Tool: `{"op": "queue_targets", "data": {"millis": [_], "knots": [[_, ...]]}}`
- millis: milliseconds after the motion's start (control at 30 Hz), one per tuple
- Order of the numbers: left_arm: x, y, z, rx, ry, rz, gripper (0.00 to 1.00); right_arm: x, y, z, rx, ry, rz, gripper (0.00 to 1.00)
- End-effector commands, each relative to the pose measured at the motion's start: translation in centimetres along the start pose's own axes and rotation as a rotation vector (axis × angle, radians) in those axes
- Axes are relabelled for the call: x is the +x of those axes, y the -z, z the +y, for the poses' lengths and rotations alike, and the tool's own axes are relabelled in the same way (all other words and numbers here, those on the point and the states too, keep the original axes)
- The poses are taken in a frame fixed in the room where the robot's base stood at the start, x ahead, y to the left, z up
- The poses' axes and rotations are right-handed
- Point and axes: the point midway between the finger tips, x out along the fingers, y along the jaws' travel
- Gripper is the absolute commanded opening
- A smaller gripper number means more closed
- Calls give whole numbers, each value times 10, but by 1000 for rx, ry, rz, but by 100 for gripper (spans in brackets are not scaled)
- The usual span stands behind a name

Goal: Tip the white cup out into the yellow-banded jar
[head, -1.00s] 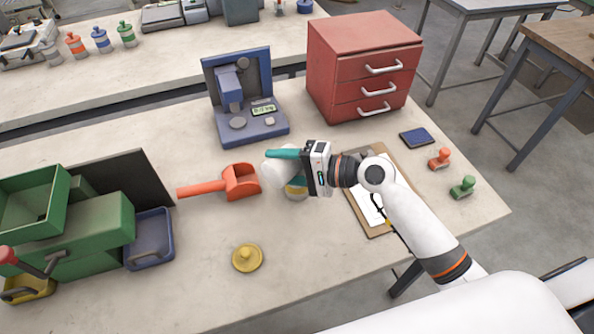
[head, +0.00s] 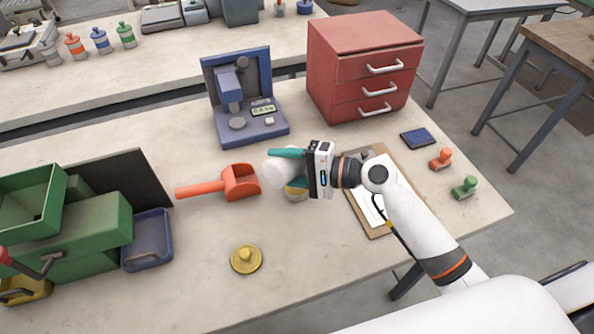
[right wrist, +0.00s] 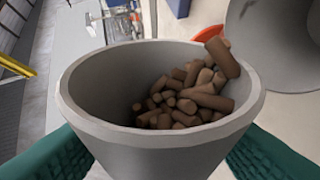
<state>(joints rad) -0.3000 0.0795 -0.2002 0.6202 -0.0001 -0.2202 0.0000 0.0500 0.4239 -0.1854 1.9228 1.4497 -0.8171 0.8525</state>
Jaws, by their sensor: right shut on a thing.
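The white cup (head: 277,173) is in my right gripper (head: 289,167), above the bench. Its teal fingers are shut on the cup's sides, as the right wrist view (right wrist: 160,165) also shows. In that view the cup (right wrist: 110,95) holds brown pellets (right wrist: 185,100) heaped toward its far right side, with one over the rim. The yellow-banded jar (head: 297,193) stands just below the cup and hand, partly hidden. A grey open vessel (right wrist: 275,45), apparently the jar, shows beyond the cup's rim at upper right. My left gripper is not in view.
An orange scoop (head: 238,183) lies left of the cup. A yellow knobbed lid (head: 246,259) lies in front. A blue machine (head: 245,110) and red drawers (head: 345,65) stand behind. A clipboard (head: 380,228) lies under my right arm. Green bins (head: 80,235) stand left.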

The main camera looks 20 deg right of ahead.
Motion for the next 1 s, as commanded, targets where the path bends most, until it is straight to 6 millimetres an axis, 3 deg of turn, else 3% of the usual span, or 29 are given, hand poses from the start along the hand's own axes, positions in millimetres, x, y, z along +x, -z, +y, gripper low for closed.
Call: {"op": "queue_targets", "data": {"millis": [1000], "knots": [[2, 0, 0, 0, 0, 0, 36, -3, -4, 5, 107, -45, 31, 31]]}}
